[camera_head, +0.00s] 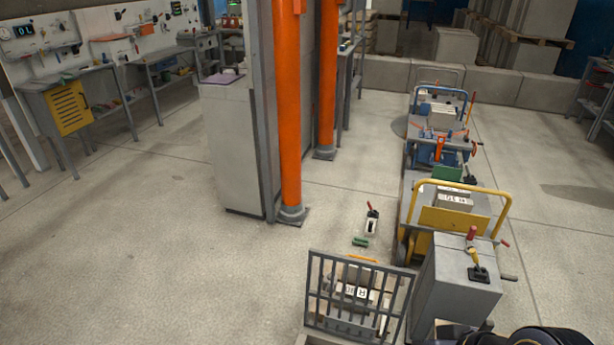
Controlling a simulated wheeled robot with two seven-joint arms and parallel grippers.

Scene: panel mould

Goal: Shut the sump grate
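The sump grate (345,299) is a dark grey barred panel at the bottom centre of the head view. It stands raised and slightly tilted, not lying flat. Through its bars I see a pale block with black-and-white labels (358,292). A light edge (318,340) shows below the grate, cut off by the picture's bottom; the sump opening itself is not clearly visible. Neither of my grippers is in view. A dark rounded part of my own arm shows at the bottom right corner, with no fingers visible.
A grey cabinet with a red-and-yellow lever (460,290) stands close right of the grate. Yellow-railed (460,188) and blue carts stand behind it. A small lever box (371,222) is on the floor beyond. Orange posts (287,120) rise at centre. Left floor is clear.

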